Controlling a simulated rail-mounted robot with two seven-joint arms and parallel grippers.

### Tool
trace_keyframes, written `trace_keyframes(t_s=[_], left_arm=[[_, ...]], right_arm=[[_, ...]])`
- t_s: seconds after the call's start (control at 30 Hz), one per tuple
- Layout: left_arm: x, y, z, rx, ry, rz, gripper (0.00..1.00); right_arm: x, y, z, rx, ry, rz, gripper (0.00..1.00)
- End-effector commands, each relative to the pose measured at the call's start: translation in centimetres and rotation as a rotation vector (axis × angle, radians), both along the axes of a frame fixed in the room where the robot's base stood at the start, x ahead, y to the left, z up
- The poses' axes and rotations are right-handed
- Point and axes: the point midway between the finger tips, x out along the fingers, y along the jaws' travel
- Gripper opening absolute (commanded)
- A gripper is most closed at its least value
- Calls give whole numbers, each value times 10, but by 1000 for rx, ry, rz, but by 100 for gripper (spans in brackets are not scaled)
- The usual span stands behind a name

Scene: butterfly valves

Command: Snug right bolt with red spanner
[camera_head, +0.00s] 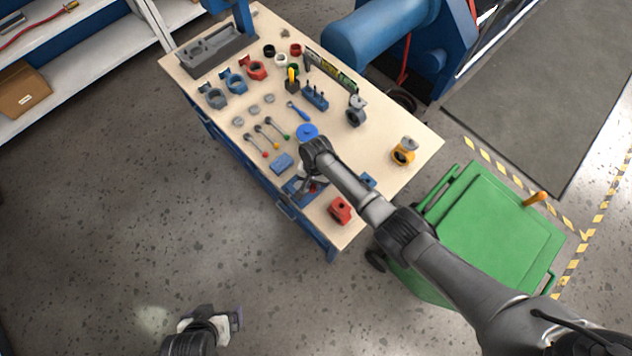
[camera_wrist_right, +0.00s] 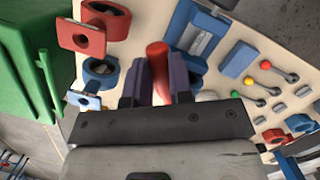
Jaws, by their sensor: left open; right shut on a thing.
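My right gripper (camera_head: 312,187) is over the front edge of the workbench. It is shut on a red bar, which looks like the red spanner (camera_wrist_right: 157,58), seen between the fingers in the right wrist view. Only a small red part of it shows in the head view. A blue fixture (camera_head: 291,187) lies under and beside my right gripper; it also shows in the right wrist view (camera_wrist_right: 205,35). I cannot make out the right bolt. My left gripper (camera_head: 236,318) is open and empty, low over the floor, away from the bench.
The workbench (camera_head: 395,190) carries several valve parts, including a red one (camera_head: 340,210) and a yellow one (camera_head: 403,152). Small tools with coloured ends (camera_head: 265,139) lie left of my right gripper. A green bin (camera_head: 495,235) stands right of the bench.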

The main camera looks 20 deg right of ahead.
Motion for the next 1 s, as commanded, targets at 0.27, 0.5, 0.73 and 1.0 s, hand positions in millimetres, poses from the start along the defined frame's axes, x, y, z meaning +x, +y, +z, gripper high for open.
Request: trace_keyframes(t_s=[0.27, 0.5, 0.73, 1.0], left_arm=[[0, -2, 0, -8, 0, 5, 100], [0, -2, -1, -5, 0, 4, 100], [0, 1, -2, 2, 0, -1, 100], [0, 2, -4, 7, 0, -4, 100]], right_arm=[[3, 7, 1, 2, 1, -62, 0], [7, 12, 0, 1, 3, -134, 0], [10, 17, 0, 3, 2, -179, 0], [15, 22, 0, 2, 3, -256, 0]])
